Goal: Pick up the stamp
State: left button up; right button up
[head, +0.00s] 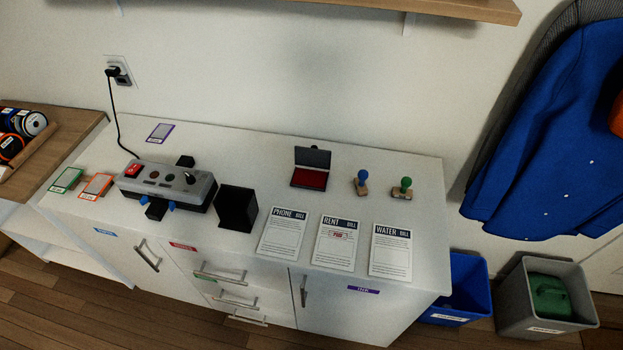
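Two stamps stand upright near the right end of the white cabinet top. One stamp has a blue knob (362,175) and a wooden base. The other stamp has a green knob (405,183) and a wooden base, and stands just right of the blue one. An open ink pad (310,178) with a red surface and a raised dark lid lies left of them. Nothing touches the stamps. Neither of my grippers shows in the head view.
A phone bill (284,236), a rent bill (336,247) with a red stamp mark and a water bill (390,254) lie along the front. A black open holder (237,208) and a grey device (163,185) stand left. A shelf (440,8) overhangs the back.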

aim_at(403, 193)
jog(key=k+l+u, duration=0.1)
jog(key=l+u, duration=0.2)
jog(key=k+l+u, duration=0.15)
jog(key=l+u, duration=0.15)
jog(key=l, duration=0.2)
jog(key=k+l+u, duration=0.15)
jog(key=l+u, duration=0.2)
jog(key=k+l+u, duration=0.3)
jog(key=i+l, duration=0.05)
jog(key=i, duration=0.05)
